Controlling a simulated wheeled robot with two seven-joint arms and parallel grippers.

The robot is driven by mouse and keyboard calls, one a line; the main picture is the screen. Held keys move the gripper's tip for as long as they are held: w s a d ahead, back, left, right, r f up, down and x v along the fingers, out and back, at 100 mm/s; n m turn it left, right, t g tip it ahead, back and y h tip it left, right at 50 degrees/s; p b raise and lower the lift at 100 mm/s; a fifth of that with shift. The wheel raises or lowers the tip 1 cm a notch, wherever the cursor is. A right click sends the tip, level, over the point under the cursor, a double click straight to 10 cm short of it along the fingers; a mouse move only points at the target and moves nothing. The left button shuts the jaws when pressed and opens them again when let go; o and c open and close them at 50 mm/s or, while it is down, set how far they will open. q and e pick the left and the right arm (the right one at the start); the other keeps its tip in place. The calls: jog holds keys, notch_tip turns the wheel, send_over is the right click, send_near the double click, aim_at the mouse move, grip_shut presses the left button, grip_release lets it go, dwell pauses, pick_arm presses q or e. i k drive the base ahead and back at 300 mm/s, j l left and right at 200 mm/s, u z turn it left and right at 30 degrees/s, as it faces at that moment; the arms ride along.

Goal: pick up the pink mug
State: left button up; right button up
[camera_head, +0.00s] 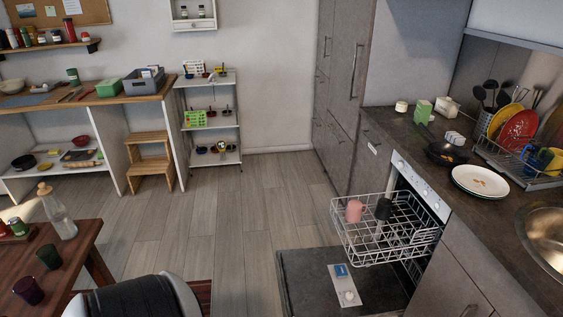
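The pink mug (354,210) stands in the pulled-out white wire rack (372,255) of the open dishwasher, on the right side of the head view. It is near the rack's back left part. A dark cup (383,208) stands just to its right. The rack's wires cross in front of the mug's lower part. Neither of my grippers shows in this view.
The open dishwasher door (305,285) lies low under the rack, with a small tray on it. A counter with plates (480,180), a pan (447,153) and a dish rack runs along the right. A wooden table (75,250) is at lower left. The middle floor is clear.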

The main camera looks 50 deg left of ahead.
aim_at(354, 212)
jog(key=u, duration=1.1)
